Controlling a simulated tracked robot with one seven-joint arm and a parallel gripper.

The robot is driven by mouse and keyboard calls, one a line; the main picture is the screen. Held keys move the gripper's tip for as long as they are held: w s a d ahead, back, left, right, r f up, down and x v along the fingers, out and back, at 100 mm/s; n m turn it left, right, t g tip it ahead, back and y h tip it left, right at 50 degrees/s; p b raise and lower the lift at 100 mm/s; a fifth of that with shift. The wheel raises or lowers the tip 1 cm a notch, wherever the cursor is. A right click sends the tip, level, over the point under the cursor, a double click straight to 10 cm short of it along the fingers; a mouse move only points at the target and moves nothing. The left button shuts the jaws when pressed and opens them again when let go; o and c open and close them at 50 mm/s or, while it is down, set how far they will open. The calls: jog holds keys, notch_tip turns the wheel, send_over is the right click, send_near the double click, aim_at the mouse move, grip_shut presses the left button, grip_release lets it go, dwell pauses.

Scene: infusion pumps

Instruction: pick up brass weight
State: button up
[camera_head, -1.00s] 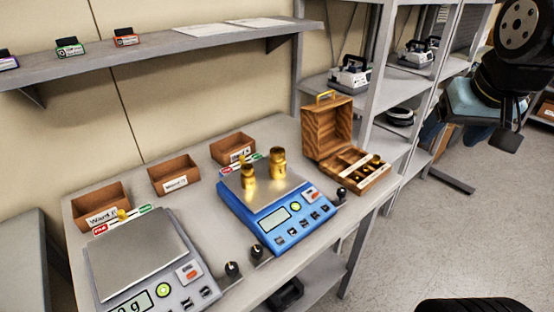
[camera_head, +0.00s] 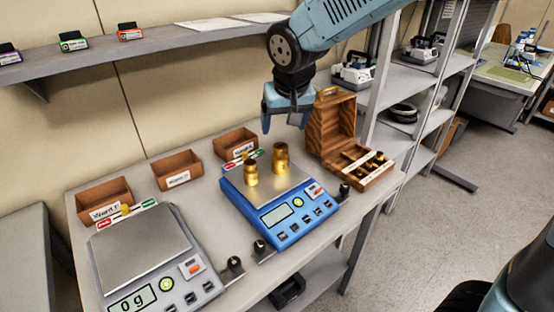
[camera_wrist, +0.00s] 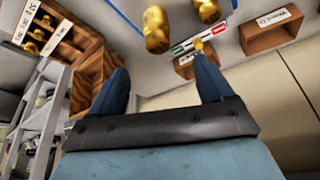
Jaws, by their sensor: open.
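Two brass weights stand on the metal pan (camera_head: 284,188) of the blue scale (camera_head: 270,222) in the head view. The right one (camera_head: 281,158) is slightly taller in the picture than the left one (camera_head: 251,172). My gripper (camera_head: 287,128) is open and empty, above and a little behind the right weight, apart from both. In the wrist view both weights show at the top, the nearer one (camera_wrist: 157,30) and the other (camera_wrist: 208,10), beyond my spread fingers (camera_wrist: 165,92). More small brass weights (camera_head: 377,158) sit in the open wooden case (camera_head: 368,182).
A grey scale (camera_head: 140,250) reading 0 g stands at the front left. Several brown bins (camera_head: 176,170) line the back of the table. The case's raised lid (camera_head: 333,128) stands right of my gripper. A wall shelf (camera_head: 150,52) runs behind.

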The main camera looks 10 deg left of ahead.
aim_at(280, 146)
jog(key=x, duration=0.8)
jog(key=shift+w, duration=0.1)
jog(key=shift+x, duration=2.8)
jog(key=shift+d, duration=0.15)
grip_shut()
